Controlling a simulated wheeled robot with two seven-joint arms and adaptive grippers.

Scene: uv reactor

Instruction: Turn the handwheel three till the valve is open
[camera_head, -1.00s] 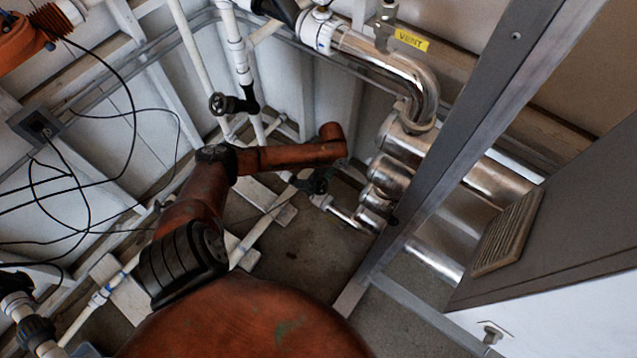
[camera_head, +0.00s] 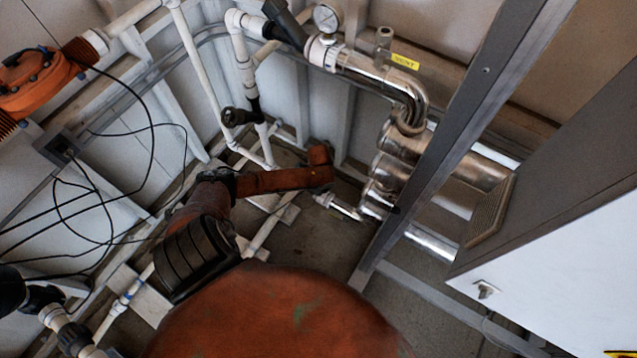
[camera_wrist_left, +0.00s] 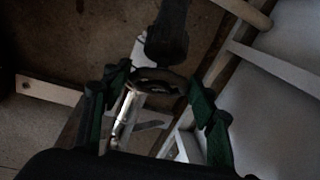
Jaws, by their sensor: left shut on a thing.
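A dark round handwheel (camera_wrist_left: 158,80) shows in the left wrist view, with a dark valve part (camera_wrist_left: 167,35) beyond it. My left gripper (camera_wrist_left: 160,85) has its green fingers on both sides of the wheel rim and is shut on it. No number is readable on the wheel, and its opening state cannot be told. In the head view my left arm's orange end covers this wheel and the gripper, beside a short pipe with a white fitting. My right gripper is in neither view.
Another black valve handle (camera_head: 240,116) sits on the white pipes behind my arm. Shiny metal pipes (camera_head: 410,95) and a grey post (camera_head: 450,155) stand to the right. Black cables (camera_head: 110,190) hang at the left. A white-sided cabinet (camera_head: 560,270) fills the right. Some bare floor (camera_head: 310,230) shows.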

